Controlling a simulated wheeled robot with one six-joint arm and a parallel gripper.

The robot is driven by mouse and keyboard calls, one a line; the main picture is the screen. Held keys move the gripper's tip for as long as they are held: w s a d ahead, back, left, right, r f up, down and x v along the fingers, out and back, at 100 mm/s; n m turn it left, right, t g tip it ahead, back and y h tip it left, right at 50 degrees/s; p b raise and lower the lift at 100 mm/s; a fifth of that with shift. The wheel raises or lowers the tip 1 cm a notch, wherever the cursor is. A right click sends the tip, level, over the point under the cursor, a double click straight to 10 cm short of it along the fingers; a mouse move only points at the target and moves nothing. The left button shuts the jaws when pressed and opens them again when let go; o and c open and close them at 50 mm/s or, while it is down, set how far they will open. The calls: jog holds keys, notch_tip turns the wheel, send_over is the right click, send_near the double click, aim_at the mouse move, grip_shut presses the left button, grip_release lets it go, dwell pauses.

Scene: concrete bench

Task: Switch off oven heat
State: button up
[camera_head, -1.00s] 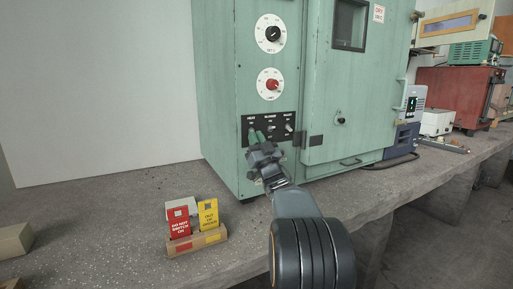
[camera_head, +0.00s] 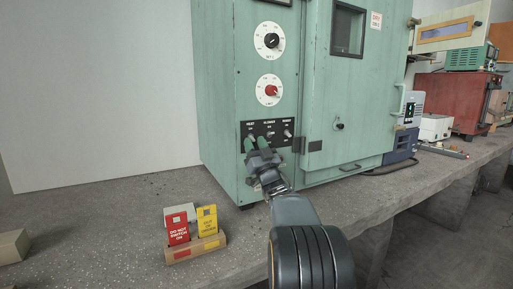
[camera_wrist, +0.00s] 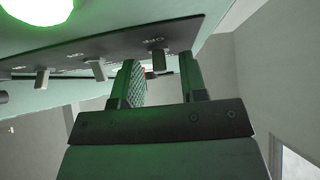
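The green oven (camera_head: 221,105) stands on the bench with a black switch panel (camera_head: 268,129) low on its front. The panel's left switch, labelled HEAT, is mostly hidden by my gripper (camera_head: 256,143) in the head view. In the wrist view, my gripper (camera_wrist: 160,66) is open, its two fingers pointing at the panel. The heat switch (camera_wrist: 158,58) is a short grey toggle showing between the fingertips; I cannot tell whether either finger touches it. Two more toggles (camera_wrist: 98,70) stand to its left there.
A white dial (camera_head: 269,40) and a red-knobbed dial (camera_head: 270,90) are above the panel. The oven door (camera_head: 345,100) is right of it. A small holder (camera_head: 196,250) with red and yellow tags stands on the bench (camera_head: 110,235) at front left.

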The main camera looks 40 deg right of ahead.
jog(key=v, duration=1.3)
jog(key=shift+s+f, duration=0.2)
jog(key=shift+s, duration=0.15)
